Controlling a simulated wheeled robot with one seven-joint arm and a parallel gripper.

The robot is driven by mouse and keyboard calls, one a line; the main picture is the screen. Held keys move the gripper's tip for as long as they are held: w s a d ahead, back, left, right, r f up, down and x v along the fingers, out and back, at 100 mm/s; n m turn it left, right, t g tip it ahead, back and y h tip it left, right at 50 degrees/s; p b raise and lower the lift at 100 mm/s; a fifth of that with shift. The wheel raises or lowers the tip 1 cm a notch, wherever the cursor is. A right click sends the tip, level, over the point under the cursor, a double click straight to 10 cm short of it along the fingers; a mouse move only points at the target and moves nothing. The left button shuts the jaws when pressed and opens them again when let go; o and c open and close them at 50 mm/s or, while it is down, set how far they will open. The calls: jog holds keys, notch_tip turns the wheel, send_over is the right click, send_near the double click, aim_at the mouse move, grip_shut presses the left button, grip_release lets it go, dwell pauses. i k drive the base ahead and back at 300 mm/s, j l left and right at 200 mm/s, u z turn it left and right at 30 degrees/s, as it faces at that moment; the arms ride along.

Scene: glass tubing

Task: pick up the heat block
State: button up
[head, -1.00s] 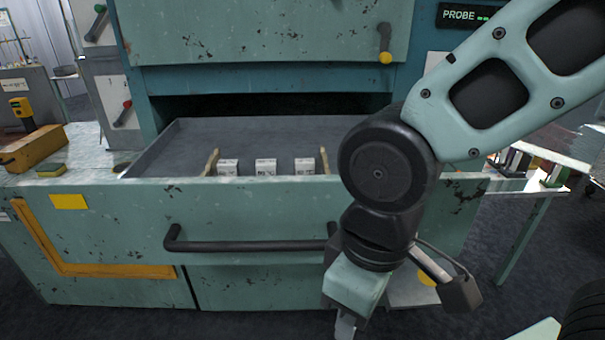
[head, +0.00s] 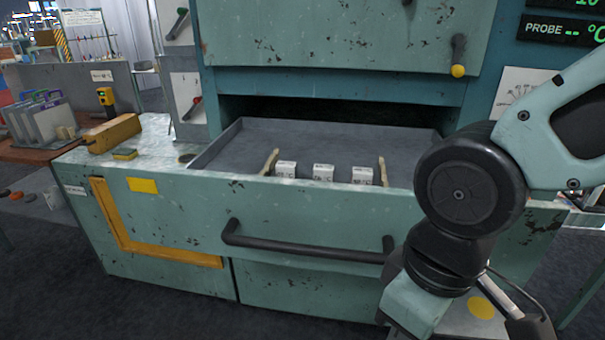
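The left block (head: 286,169), the middle block (head: 323,172) and the right block (head: 362,176) sit in a row, apart from each other. I cannot read which label marks the heat block. My gripper (head: 388,330) hangs low in front of the drawer at the lower right, below the drawer handle. Its fingertips are cut off by the frame's bottom edge, so its opening does not show.
Two tan wooden pegs (head: 270,162) flank the row of blocks. A dark bar handle (head: 305,249) sticks out from the drawer front. The raised oven door (head: 330,35) hangs above the drawer.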

aim_at(360, 176)
jog(key=l+z, duration=0.4)
jog(key=l, duration=0.15)
jog(key=i+l+z, duration=0.2)
jog(key=l+z, duration=0.25)
jog(key=i+l+u, duration=0.2)
jog(key=u, duration=0.15)
jog(key=i+l+u, duration=0.2)
jog(key=u, duration=0.15)
jog(key=i+l+u, duration=0.1)
jog(key=l+u, duration=0.2)
jog(key=i+j, duration=0.1)
jog(key=j, duration=0.2)
jog(key=i+j, duration=0.1)
jog(key=j, duration=0.25)
